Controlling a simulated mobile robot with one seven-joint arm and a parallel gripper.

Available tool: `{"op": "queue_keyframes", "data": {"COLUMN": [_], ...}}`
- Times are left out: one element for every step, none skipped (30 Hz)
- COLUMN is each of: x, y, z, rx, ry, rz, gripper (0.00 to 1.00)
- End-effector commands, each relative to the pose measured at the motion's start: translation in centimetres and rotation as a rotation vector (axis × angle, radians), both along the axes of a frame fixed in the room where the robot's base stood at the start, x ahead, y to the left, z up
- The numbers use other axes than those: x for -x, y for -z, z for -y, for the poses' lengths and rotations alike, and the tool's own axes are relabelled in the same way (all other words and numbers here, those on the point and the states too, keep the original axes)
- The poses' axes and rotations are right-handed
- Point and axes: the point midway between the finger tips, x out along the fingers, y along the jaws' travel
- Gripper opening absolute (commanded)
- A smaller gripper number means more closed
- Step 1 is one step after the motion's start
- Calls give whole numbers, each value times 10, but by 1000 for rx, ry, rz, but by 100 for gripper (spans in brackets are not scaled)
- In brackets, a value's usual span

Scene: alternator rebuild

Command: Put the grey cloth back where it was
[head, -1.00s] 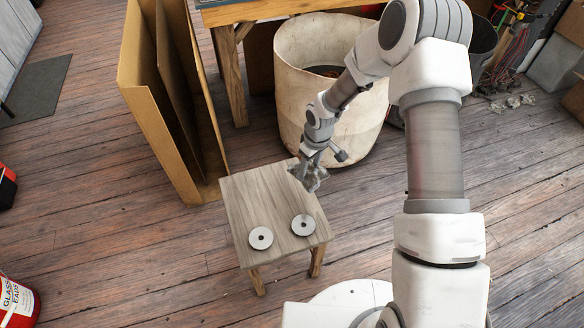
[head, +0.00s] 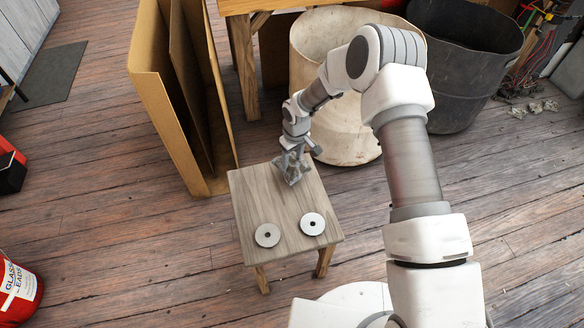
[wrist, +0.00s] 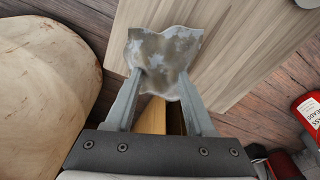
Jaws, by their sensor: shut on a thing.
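The grey cloth (head: 292,168) is a small, crumpled, stained rag. It hangs from my gripper (head: 293,152) at the far part of the small wooden stool (head: 258,202). In the wrist view, the cloth (wrist: 166,50) lies across and between the fingertips of my gripper (wrist: 160,76), which is shut on it. The stool top (wrist: 225,75) shows behind the cloth there. I cannot tell whether the cloth touches the wood.
Two grey discs with centre holes, one at left (head: 267,235) and one at right (head: 312,223), lie on the stool's near half. A cardboard box (head: 170,100) stands left behind the stool. A pale bin (head: 345,140) and a black bin (head: 468,75) stand behind.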

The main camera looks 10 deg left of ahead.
Motion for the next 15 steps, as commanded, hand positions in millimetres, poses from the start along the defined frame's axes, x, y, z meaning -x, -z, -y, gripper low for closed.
{"op": "queue_keyframes", "data": {"x": [0,0,0,0,0,0,0,0,0,0,0,0,0,0,0], "y": [2,4,8,12,16,23,28,33,38,41,42,42,41,40,40], "z": [-2,-2,-2,-2,-2,-2,-2,-2,-2,-2,-2,-2,-2,-2,-2], "rx": [0,0,0,0,0,0,-1,-1,-1,-1,-1,-1,-1,-1,-1], "ry": [-1,0,0,0,0,0,0,0,-1,-1,-1,-1,-1,-1,-1], "rz": [0,0,0,-1,-1,-1,-1,-1,-1,-1,-1,1,1,1,1], "gripper": [10,10,10,10,10,10,10,10,10,10,10,10,10,10,10]}}
